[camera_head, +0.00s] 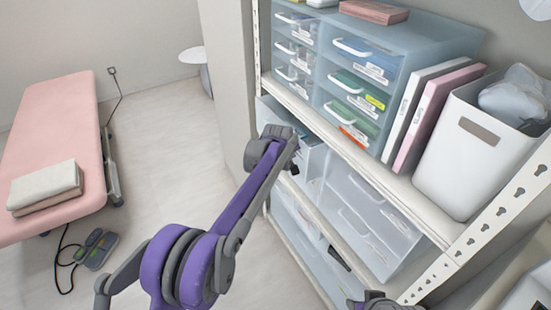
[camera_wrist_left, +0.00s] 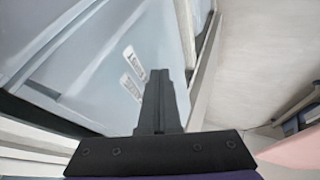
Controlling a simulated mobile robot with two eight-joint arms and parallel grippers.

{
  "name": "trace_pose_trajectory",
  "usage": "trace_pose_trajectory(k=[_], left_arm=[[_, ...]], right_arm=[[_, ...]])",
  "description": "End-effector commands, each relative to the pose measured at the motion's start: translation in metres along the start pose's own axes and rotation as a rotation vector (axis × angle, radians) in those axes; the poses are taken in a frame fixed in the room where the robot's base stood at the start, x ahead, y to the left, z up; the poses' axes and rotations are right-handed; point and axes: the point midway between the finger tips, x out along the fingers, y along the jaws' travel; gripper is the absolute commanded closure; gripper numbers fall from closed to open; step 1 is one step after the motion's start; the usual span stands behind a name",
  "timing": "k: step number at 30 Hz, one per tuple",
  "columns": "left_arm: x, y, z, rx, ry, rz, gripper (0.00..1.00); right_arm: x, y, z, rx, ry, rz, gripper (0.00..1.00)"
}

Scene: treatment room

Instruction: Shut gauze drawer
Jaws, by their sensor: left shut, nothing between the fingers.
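A translucent drawer (camera_head: 316,158) on the middle shelf, at its left end, seems to stick out past the drawers beside it. My left arm reaches up to it and covers part of it, so which drawer holds gauze cannot be read. My left gripper is mostly hidden behind its own wrist in the head view. In the left wrist view the left gripper (camera_wrist_left: 159,76) is shut and empty, in front of a pale blue translucent drawer surface (camera_wrist_left: 85,65) with two white labels (camera_wrist_left: 133,62). Whether the fingertips touch it cannot be told.
A blue drawer unit (camera_head: 425,38) with white handles stands on the shelf above. Binders (camera_head: 435,110) and a white bin (camera_head: 470,165) stand to its right. A metal shelf post (camera_head: 480,235) is at right. A pink treatment bed (camera_head: 65,130) stands at left, with clear floor (camera_head: 170,140) between.

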Motion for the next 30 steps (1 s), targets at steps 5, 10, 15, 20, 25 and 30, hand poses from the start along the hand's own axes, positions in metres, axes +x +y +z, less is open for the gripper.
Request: trace_pose_trajectory(k=[5,10,15,20,25,30], left_arm=[[0.01,0.02,-0.001,0.001,0.0,0.0,1.0],[0.014,0.028,0.0,0.0,0.0,0.0,1.0],[0.016,0.029,0.0,0.0,0.0,-0.001,1.0],[0.016,0.028,0.0,0.0,0.0,-0.001,1.0],[0.015,0.027,-0.001,-0.001,0.0,-0.001,1.0],[0.012,0.017,-0.003,-0.001,0.0,-0.001,1.0]], right_arm=[[-0.007,0.0,-0.005,0.0,0.004,0.0,0.59],[-0.009,0.0,-0.007,0.0,0.004,0.0,0.59],[-0.009,0.0,-0.007,0.0,0.004,0.0,0.59],[-0.009,0.0,-0.007,0.0,0.004,0.0,0.59],[-0.009,0.0,-0.006,0.0,0.004,0.0,0.59],[-0.007,0.0,-0.005,0.0,0.003,0.0,0.59]])
